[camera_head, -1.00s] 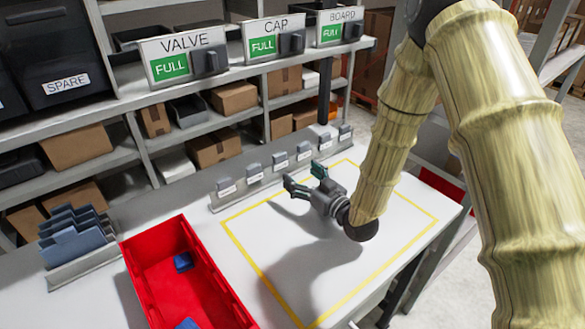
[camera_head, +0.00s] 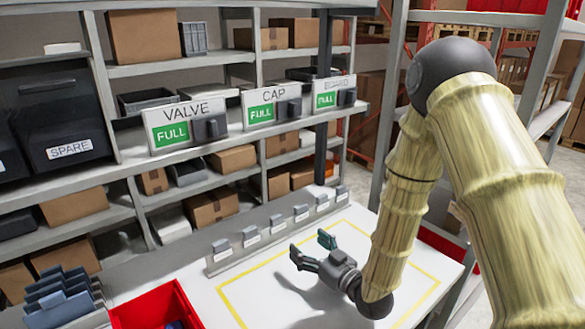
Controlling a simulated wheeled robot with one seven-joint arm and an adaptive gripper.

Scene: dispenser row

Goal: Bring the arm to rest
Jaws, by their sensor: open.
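My gripper (camera_head: 312,250) is open and empty. It hangs above the white table inside the yellow outlined area, with its fingers pointing left and toward the back. My arm comes down to it from the right side of the view. A row of small grey holders with labels (camera_head: 261,235) stands on the table behind the gripper, and the fingers appear apart from it.
A red bin (camera_head: 156,305) is at the front left, partly cut off, beside a rack of blue-grey pieces (camera_head: 60,298). Shelves behind carry VALVE (camera_head: 185,125), CAP (camera_head: 271,107) and BOARD (camera_head: 334,94) dispensers, all reading FULL. A black SPARE bin (camera_head: 66,125) stands left. The yellow-outlined area looks clear.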

